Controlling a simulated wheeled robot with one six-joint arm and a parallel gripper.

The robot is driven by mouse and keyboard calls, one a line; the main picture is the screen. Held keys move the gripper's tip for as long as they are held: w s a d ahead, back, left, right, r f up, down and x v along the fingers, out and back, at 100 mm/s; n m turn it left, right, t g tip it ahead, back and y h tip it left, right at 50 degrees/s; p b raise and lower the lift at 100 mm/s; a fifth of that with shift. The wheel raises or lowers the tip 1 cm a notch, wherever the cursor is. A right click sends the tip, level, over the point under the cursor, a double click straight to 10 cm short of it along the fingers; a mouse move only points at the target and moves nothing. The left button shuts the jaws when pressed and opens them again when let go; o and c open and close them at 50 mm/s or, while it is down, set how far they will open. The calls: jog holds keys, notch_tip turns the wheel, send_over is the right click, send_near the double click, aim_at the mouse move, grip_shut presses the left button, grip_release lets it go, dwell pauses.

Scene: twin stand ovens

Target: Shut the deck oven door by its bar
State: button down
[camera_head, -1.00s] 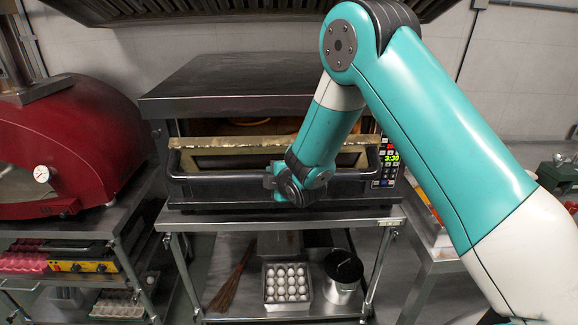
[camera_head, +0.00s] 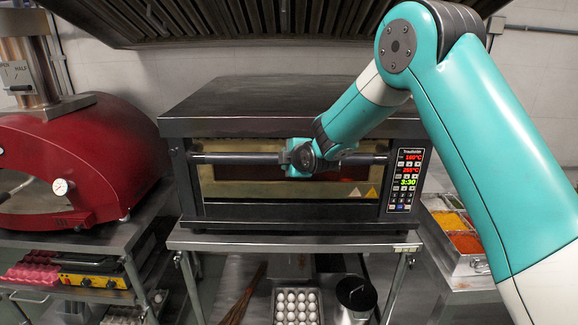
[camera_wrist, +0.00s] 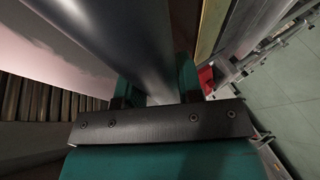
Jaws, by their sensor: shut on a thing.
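The deck oven (camera_head: 290,120) stands on a steel table, dark grey with a lit control panel (camera_head: 406,180) at its right. Its glass door (camera_head: 270,190) is up against the oven front and looks shut or nearly so; any thin gap cannot be made out. The door's bar (camera_head: 235,159) runs level across the door's upper part. My gripper (camera_head: 300,158) is shut on the bar near its middle. In the wrist view the bar (camera_wrist: 125,40) passes between the two fingers of my gripper (camera_wrist: 155,90).
A red dome oven (camera_head: 70,155) stands at the left. The steel table (camera_head: 290,240) carries the oven, with an egg tray (camera_head: 297,305) and a dark-topped pot (camera_head: 355,295) below. Food trays (camera_head: 460,235) stand at the right. A hood (camera_head: 250,20) hangs above.

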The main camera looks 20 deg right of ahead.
jog(key=c, duration=0.8)
grip_release()
jog(key=shift+s, duration=0.1)
jog(key=b+v, duration=0.6)
jog(key=v, duration=1.1)
jog(key=shift+s+a+r, duration=0.1)
jog(key=shift+s+r, duration=0.05)
jog(key=s+a+f+m+g+y, duration=0.1)
jog(key=s+a+f+m+g, duration=0.1)
jog(key=s, duration=0.8)
jog(key=s+a+f+m+g+y, duration=0.1)
jog(key=s+a+m+g, duration=0.3)
jog(key=s, duration=0.6)
jog(key=s+a+f+m+g+y, duration=0.1)
jog(key=s+a+f+m+g, duration=0.2)
jog(key=s+a+g, duration=0.2)
jog(key=shift+s+a+f+g, duration=0.15)
jog(key=shift+s+g, duration=0.35)
jog(key=shift+s, duration=0.7)
jog(key=shift+s+a+f+g, duration=0.15)
jog(key=shift+s+g, duration=0.35)
jog(key=shift+s, duration=0.7)
